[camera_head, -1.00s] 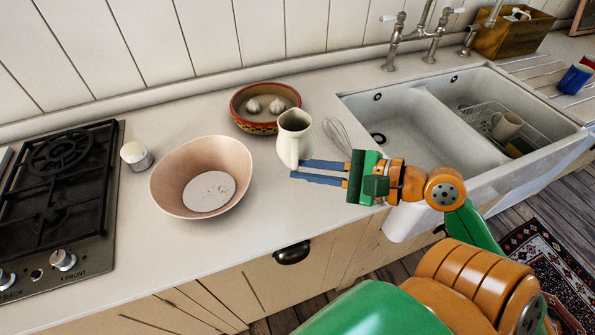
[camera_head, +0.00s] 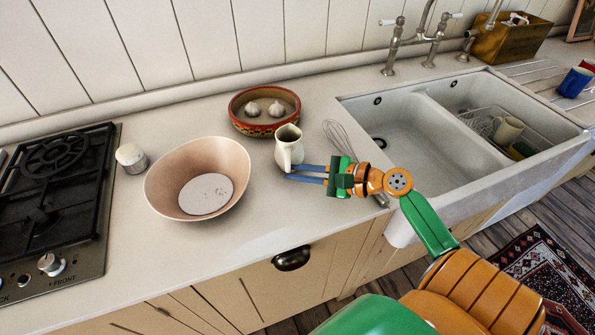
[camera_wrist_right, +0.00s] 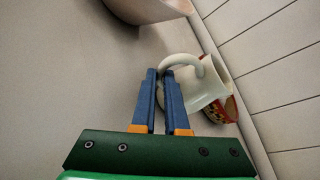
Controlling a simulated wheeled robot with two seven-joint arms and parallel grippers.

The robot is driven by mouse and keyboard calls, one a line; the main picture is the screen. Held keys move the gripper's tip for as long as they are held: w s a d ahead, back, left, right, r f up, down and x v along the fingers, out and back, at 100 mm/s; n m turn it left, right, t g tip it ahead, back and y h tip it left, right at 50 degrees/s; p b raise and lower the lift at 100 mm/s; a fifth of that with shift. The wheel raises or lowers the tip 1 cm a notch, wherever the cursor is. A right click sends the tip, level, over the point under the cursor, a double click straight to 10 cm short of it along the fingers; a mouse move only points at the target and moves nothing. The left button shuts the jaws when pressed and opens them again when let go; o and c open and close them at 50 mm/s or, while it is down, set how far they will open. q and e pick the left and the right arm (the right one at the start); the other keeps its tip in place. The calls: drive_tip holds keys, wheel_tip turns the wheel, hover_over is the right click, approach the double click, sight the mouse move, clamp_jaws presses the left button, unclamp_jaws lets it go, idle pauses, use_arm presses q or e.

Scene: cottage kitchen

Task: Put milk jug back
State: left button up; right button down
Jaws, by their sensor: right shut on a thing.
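The cream milk jug (camera_head: 289,149) is upright over the counter, just in front of the red patterned bowl. I cannot tell whether its base touches the counter. My right gripper (camera_head: 300,174) reaches it from the right and its blue fingers are shut on the jug's handle. In the right wrist view the jug (camera_wrist_right: 207,92) shows beyond the blue fingers (camera_wrist_right: 167,75), with the curved handle between the tips. My left gripper is not in view.
A large pink bowl (camera_head: 232,160) stands left of the jug. The patterned bowl (camera_head: 262,127) with garlic is behind it. A whisk (camera_head: 340,137) lies to its right, near the sink (camera_head: 400,120). A hob (camera_head: 50,200) is at far left. The front counter is clear.

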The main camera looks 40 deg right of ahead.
drive_tip(key=shift+f, duration=0.1)
drive_tip(key=c, duration=0.9)
unclamp_jaws()
drive_tip(key=shift+c, duration=0.2)
drive_tip(key=shift+s+r, duration=0.15)
drive_tip(key=shift+r, duration=0.05)
drive_tip(key=b+v, duration=0.1)
drive_tip(key=v, duration=1.1)
